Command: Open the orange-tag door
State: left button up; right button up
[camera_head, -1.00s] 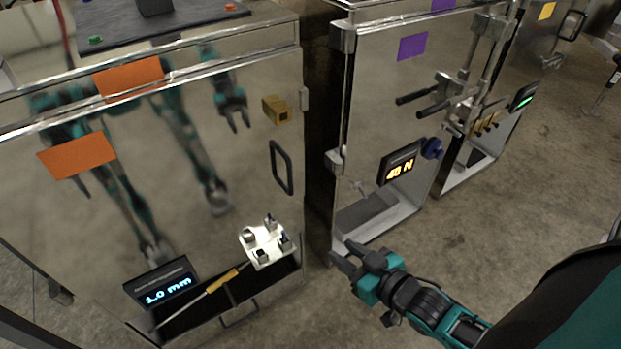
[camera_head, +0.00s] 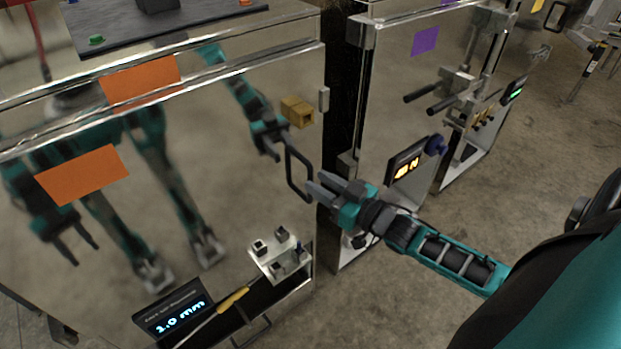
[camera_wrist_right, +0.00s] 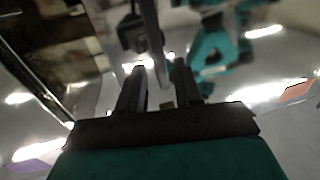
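The orange-tag door (camera_head: 215,190) is a shiny metal panel with an orange tag (camera_head: 83,175); it looks closed. Its dark loop handle (camera_head: 298,172) stands upright near the right edge. My right gripper (camera_head: 314,186) is open, with its fingertips just right of the handle, pointing at it. In the right wrist view, the dark handle bar (camera_wrist_right: 152,45) comes down towards the gap between the two parted fingers of the gripper (camera_wrist_right: 160,82); I cannot tell whether they touch. My left gripper shows only as a reflection in the door.
A second orange tag (camera_head: 140,82) sits above the door.

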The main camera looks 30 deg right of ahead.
aim_at(312, 179)
jog(key=shift+x, duration=1.75)
jog(key=shift+c, duration=0.3)
grip_shut()
